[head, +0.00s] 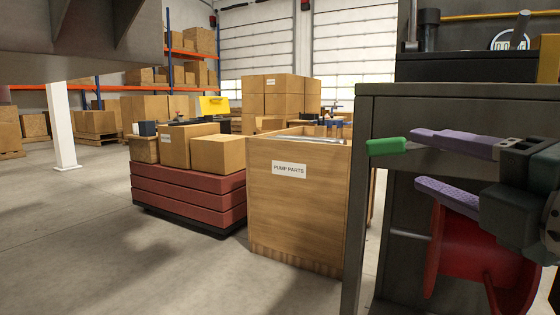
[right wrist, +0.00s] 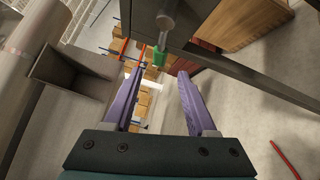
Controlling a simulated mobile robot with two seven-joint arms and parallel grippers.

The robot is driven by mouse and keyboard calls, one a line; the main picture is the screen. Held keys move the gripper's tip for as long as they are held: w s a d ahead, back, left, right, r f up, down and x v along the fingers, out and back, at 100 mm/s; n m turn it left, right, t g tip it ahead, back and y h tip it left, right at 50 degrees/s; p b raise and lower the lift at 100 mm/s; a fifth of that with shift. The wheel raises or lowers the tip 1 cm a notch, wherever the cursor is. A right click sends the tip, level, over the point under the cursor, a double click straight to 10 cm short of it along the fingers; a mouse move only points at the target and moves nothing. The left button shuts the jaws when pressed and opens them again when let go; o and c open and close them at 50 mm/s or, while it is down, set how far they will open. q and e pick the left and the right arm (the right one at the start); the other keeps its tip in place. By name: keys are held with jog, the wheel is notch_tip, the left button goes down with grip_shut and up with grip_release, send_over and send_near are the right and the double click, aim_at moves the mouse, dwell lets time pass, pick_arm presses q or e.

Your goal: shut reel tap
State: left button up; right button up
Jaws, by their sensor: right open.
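The green handle (head: 387,146) that I take for the reel tap's lever lies just left of my right fingertips in the head view. In the right wrist view the green grip (right wrist: 159,57) sits at the end of a metal rod (right wrist: 170,28), ahead of the fingers. My right gripper (head: 415,158) has purple fingers spread apart, with nothing between them; it also shows in the right wrist view (right wrist: 157,78). I see a gap between fingers and handle. The red reel (head: 478,262) is behind and below the gripper, partly hidden by it. My left gripper is out of view.
A grey metal frame (head: 354,215) stands beside the handle. A wooden crate (head: 300,215) marked "PUMP PARTS" is to its left, then a red stack (head: 187,195) bearing boxes. Large grey metalwork (head: 75,40) overhangs the upper left. The floor at left is clear.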

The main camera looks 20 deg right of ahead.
aim_at(393, 150)
jog(key=w, duration=0.6)
jog(key=w+d+b, duration=0.1)
jog(key=w, duration=0.2)
jog(key=shift+r, duration=0.15)
jog(key=shift+c, duration=0.3)
grip_shut()
dwell(0.9)
